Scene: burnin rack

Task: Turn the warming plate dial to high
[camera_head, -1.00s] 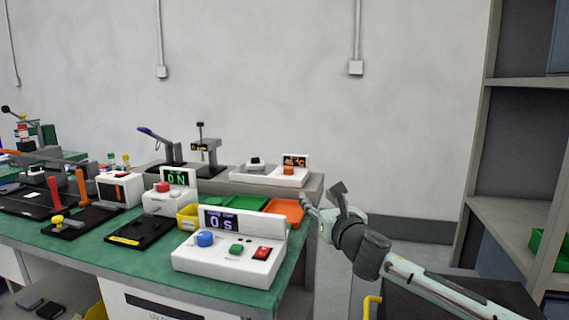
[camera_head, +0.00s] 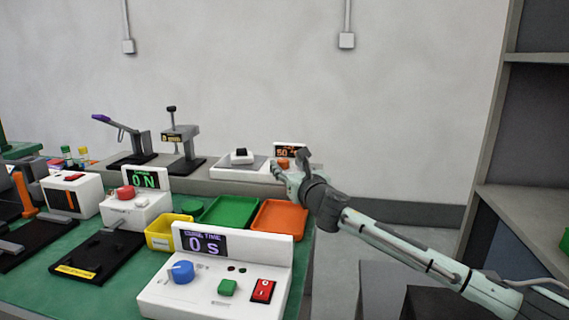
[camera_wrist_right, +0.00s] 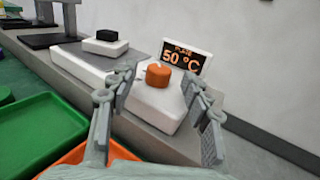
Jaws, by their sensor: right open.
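The warming plate (camera_head: 232,174) is a white unit on the raised grey shelf at the back of the bench, with a black block on its plate. Its orange dial (camera_wrist_right: 158,74) sits on the white control box at its right end. The display (camera_wrist_right: 184,60) behind the dial reads "PLATE 50 °C". My right gripper (camera_wrist_right: 160,95) is open, with the dial ahead of it and between its fingers in the right wrist view; I see no contact. In the head view the gripper (camera_head: 290,170) partly covers the control box. My left gripper is out of view.
A white timer box (camera_head: 215,290) with a blue knob, green button and red switch stands at the front. An orange tray (camera_head: 280,222), green tray (camera_head: 230,211) and yellow bin (camera_head: 165,236) lie behind it. Two presses stand at the back left.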

